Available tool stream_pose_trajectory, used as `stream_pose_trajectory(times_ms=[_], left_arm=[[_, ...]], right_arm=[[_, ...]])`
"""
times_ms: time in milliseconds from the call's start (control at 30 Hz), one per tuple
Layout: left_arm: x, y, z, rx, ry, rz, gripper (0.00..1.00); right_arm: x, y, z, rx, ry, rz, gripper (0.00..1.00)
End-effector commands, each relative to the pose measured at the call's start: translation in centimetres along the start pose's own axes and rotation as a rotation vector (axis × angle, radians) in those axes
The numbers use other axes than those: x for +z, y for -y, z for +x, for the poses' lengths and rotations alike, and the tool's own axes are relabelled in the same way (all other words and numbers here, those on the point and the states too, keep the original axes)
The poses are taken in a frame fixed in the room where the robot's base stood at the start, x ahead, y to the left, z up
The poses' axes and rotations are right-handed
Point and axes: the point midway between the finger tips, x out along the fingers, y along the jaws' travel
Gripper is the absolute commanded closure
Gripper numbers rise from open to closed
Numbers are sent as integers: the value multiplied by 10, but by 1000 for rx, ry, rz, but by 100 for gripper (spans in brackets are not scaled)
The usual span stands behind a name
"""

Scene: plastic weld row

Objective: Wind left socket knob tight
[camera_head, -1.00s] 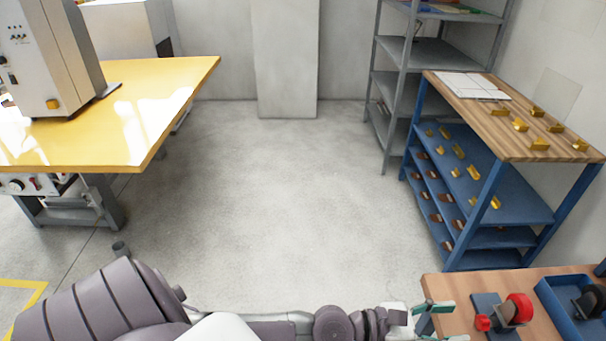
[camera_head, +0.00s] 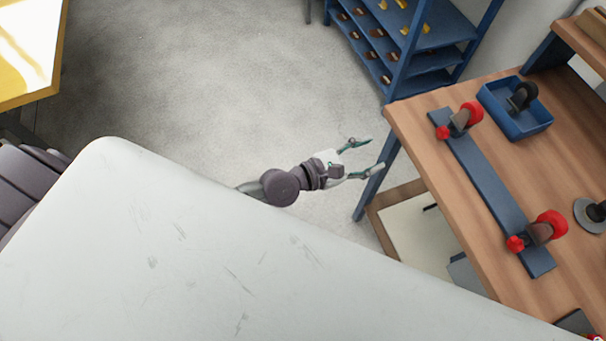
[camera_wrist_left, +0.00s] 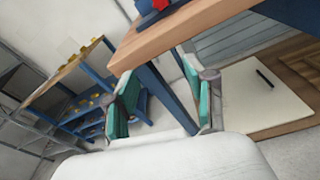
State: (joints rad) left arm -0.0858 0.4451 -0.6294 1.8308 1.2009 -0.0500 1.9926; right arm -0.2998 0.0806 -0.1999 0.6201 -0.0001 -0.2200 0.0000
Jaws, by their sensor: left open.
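A blue bar (camera_head: 492,190) lies on the wooden workbench (camera_head: 425,150) and bears two dark sockets. The far socket has a large red wheel (camera_head: 471,113) and a small red knob (camera_head: 443,132). The near socket has a large red wheel (camera_head: 552,223) and a small red knob (camera_head: 515,244). My left gripper (camera_head: 376,154) is open and empty, just off the bench's left edge and apart from both sockets. In the left wrist view its teal-padded fingers (camera_wrist_left: 154,68) are spread below the bench edge. A little red and blue shows at that view's top. My right gripper is not in view.
A blue tray (camera_head: 527,132) with a dark part stands beside the far socket. A round dark part (camera_head: 590,214) sits at the right. A blue bench leg (camera_head: 372,188) is close to my left gripper. A blue shelf rack (camera_head: 440,35) stands behind; floor left of the bench is clear.

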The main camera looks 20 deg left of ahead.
Motion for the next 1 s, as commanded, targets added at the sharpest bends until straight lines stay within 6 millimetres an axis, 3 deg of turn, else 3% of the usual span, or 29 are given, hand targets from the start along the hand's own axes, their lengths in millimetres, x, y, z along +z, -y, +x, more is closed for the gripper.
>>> stream_pose_trajectory(times_ms=[467, 1000], left_arm=[[-90, -16, -18, -9, -252, 505, 45], [-184, -11, -68, -197, -511, 1000, 45]], right_arm=[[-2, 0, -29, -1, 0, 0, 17], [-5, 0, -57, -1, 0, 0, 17]])
